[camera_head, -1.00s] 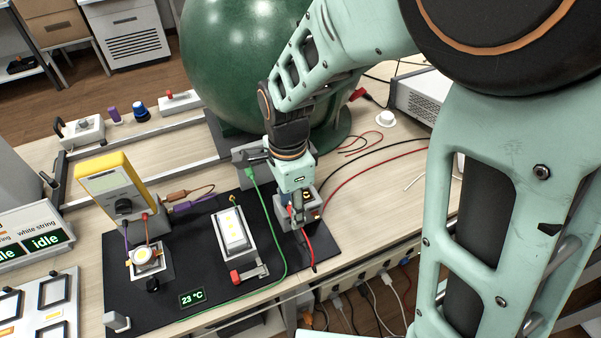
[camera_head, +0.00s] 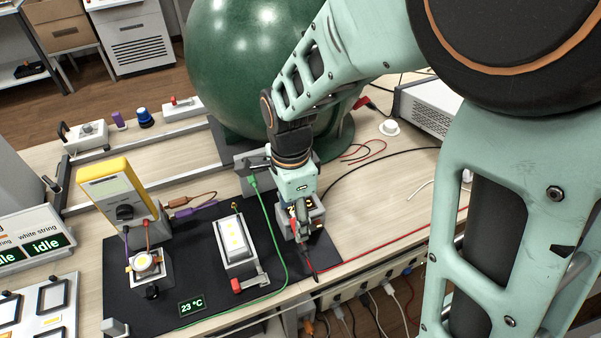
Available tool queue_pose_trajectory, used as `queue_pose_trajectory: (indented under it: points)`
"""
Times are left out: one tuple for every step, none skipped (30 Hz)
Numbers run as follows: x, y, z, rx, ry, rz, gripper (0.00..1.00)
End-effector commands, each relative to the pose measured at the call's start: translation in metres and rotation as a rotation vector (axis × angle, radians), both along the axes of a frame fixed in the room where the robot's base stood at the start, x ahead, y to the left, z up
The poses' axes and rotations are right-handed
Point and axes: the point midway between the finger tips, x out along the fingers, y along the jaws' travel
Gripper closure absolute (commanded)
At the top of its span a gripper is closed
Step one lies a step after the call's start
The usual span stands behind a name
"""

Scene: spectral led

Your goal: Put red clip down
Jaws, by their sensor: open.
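My gripper (camera_head: 300,226) points down over a small grey block (camera_head: 314,212) at the right end of the black mat (camera_head: 205,275). Its fingers are small here and partly hide the block; they are open. The red clip (camera_head: 292,222) shows as a bit of red at the fingers' left side, against the block. I cannot tell whether it touches the fingers. A red cable (camera_head: 380,256) runs from near the mat's right edge across the bench to the right.
A green sphere (camera_head: 255,60) stands behind my gripper. A white-lit module (camera_head: 235,238), a yellow meter (camera_head: 112,185) and a green cable (camera_head: 285,262) lie to the left. A black cable curves right. Bare bench (camera_head: 365,215) is free on the right.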

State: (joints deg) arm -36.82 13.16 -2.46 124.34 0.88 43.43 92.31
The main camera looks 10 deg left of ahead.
Motion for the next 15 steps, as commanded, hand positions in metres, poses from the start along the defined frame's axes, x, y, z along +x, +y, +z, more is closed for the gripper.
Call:
queue_pose_trajectory:
  points:
    - [0.001, 0.001, 0.009, 0.002, -0.003, 0.000, 0.42]
    - [0.001, 0.001, 0.015, 0.003, -0.004, 0.000, 0.42]
    - [0.001, 0.001, 0.023, 0.003, -0.005, 0.000, 0.42]
    - [0.002, 0.001, 0.029, 0.004, -0.006, 0.000, 0.42]
    - [0.002, 0.001, 0.036, 0.004, -0.006, 0.001, 0.42]
    - [0.002, 0.001, 0.046, 0.004, -0.006, 0.001, 0.42]
    - [0.002, 0.001, 0.052, 0.004, -0.006, 0.001, 0.42]
    - [0.002, 0.001, 0.059, 0.003, -0.005, 0.001, 0.42]
    - [0.002, 0.001, 0.068, 0.004, -0.006, 0.001, 0.42]
    - [0.002, 0.001, 0.074, 0.003, -0.005, 0.000, 0.42]
    - [0.002, 0.001, 0.079, 0.003, -0.005, 0.000, 0.42]
    - [0.003, 0.001, 0.087, 0.003, -0.005, 0.000, 0.42]
    - [0.002, 0.001, 0.092, 0.003, -0.004, 0.000, 0.42]
    - [0.002, 0.001, 0.096, 0.002, -0.003, 0.000, 0.42]
    - [0.002, 0.001, 0.101, 0.002, -0.003, 0.000, 0.42]
